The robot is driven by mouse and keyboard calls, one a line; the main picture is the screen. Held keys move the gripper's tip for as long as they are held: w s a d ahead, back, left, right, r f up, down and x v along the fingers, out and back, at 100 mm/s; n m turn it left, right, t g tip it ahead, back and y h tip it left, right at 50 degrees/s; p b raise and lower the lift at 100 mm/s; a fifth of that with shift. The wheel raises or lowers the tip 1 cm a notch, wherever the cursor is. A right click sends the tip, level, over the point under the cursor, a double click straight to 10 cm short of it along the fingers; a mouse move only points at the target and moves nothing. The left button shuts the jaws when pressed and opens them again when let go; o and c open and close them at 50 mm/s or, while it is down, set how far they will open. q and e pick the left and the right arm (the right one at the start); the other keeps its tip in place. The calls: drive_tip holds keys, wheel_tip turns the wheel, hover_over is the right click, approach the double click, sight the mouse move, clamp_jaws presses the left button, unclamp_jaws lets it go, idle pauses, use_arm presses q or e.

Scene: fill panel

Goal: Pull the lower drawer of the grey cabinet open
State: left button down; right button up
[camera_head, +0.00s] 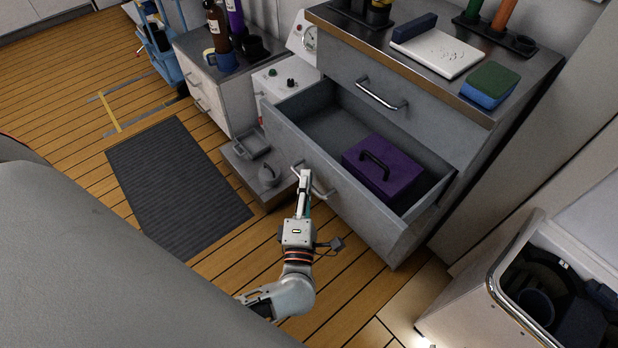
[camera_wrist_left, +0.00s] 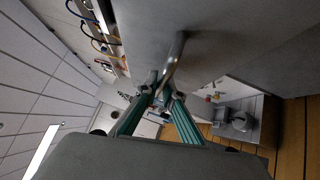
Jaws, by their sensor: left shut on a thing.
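The grey cabinet (camera_head: 440,82) stands at the upper right of the head view. Its lower drawer (camera_head: 350,208) is pulled well out, and its inside shows. A purple box with a black handle (camera_head: 384,176) sits in the drawer. My left gripper (camera_head: 304,178) is at the drawer's front, shut on the bar handle (camera_head: 321,192) near its left end. In the left wrist view the green-sided fingers close at the handle (camera_wrist_left: 174,62). The upper drawer is shut, with its own bar handle (camera_head: 380,95). My right gripper is not in view.
A low grey step or shelf (camera_head: 262,178) stands left of the drawer. A dark mat (camera_head: 175,187) lies on the wooden floor. An open bin (camera_head: 560,300) stands at the lower right. A sponge (camera_head: 490,85) and a white board (camera_head: 438,53) lie on the cabinet top.

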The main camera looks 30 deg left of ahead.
use_arm(q)
drive_tip(key=shift+d, duration=0.1)
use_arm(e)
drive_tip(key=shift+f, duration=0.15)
use_arm(q)
drive_tip(key=c, duration=2.2)
unclamp_jaws()
drive_tip(key=shift+o, duration=0.2)
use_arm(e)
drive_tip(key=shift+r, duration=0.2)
